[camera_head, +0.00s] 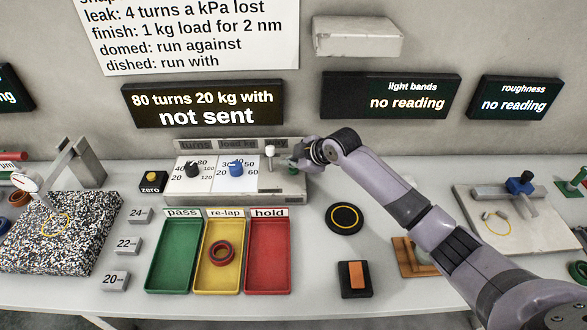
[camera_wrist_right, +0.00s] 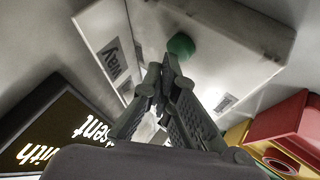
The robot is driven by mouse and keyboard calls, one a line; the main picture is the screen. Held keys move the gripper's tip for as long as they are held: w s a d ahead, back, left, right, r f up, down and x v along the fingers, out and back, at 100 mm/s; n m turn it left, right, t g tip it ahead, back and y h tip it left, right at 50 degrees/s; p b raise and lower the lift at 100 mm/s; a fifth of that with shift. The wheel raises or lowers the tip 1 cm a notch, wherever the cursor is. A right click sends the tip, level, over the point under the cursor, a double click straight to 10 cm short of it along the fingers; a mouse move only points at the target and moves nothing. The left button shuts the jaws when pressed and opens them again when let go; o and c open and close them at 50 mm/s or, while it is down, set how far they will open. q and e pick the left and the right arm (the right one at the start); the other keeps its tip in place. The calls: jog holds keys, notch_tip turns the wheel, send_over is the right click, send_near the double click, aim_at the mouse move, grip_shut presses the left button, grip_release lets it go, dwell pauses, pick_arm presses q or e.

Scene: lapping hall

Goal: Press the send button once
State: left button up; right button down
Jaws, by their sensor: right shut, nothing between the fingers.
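The control box (camera_head: 285,190) stands at the back of the bench, with a black knob (camera_head: 192,169), a blue knob (camera_head: 236,168) and a white-tipped lever (camera_head: 270,152). My right gripper (camera_head: 284,163) is shut and empty at the box's right end. In the right wrist view a green button (camera_wrist_right: 181,45) sits on the box face, just beyond the closed fingertips (camera_wrist_right: 166,72). I cannot tell whether they touch it. In the head view the gripper hides most of the button, and I cannot read its label. The display (camera_head: 203,104) reads "not sent". My left gripper is not in view.
Green (camera_head: 152,288), yellow (camera_head: 202,288) and red (camera_head: 268,285) trays stand in front of the box; a red ring (camera_head: 222,253) lies in the yellow one. A round black pad (camera_head: 344,218) and an orange-topped black block (camera_head: 356,279) lie to the right.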

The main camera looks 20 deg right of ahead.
aim_at(292, 171)
jog(key=shift+f, duration=0.55)
jog(key=shift+r, duration=0.1)
dwell(0.5)
jog(key=shift+r+p, duration=0.8)
jog(key=shift+r, duration=0.05)
notch_tip(292, 171, up, 5)
jog(key=p, duration=0.5)
jog(key=shift+r, duration=0.1)
dwell(0.5)
